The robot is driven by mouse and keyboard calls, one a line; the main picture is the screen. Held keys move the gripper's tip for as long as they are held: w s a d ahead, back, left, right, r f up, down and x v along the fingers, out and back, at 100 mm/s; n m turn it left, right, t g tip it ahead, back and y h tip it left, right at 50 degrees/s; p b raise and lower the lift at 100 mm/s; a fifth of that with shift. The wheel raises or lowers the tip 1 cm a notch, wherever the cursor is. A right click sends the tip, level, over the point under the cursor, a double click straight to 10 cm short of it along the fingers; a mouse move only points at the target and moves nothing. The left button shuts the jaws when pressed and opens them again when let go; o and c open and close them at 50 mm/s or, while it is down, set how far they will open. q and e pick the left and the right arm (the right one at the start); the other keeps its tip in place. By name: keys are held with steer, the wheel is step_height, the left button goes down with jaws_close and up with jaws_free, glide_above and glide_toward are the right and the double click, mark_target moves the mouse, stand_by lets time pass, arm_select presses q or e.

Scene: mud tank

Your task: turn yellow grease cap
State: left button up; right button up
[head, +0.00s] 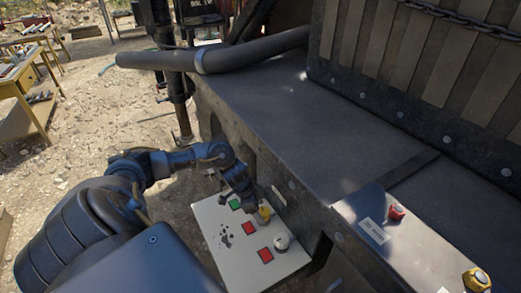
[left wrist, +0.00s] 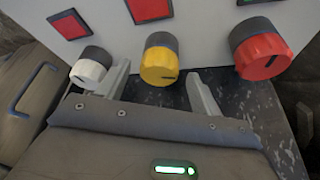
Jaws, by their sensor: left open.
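A yellow cap (left wrist: 160,62) with a dark base and a slot mark stands on a pale panel. In the left wrist view it lies between the two spread fingers of my left gripper (left wrist: 159,74), with a gap on either side. In the head view my left gripper (head: 249,199) is over the panel (head: 216,248), close to the yellow cap (head: 264,213), and partly hides it. The gripper is open. Whether a finger touches the cap cannot be told. My right gripper is not in view.
In the left wrist view a white knob (left wrist: 88,68) stands left of the yellow cap and a red knob (left wrist: 262,52) right. Another red knob (head: 396,211) and yellow knob (head: 478,280) sit on the ledge at right.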

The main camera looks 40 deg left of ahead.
arm_select(q)
steer(key=shift+w+d+f, duration=0.15)
steer(key=shift+w+f, duration=0.05)
steer(key=shift+f, duration=0.55)
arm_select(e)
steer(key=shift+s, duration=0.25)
arm_select(q)
steer(key=shift+c, duration=0.5)
steer(key=c, duration=0.9)
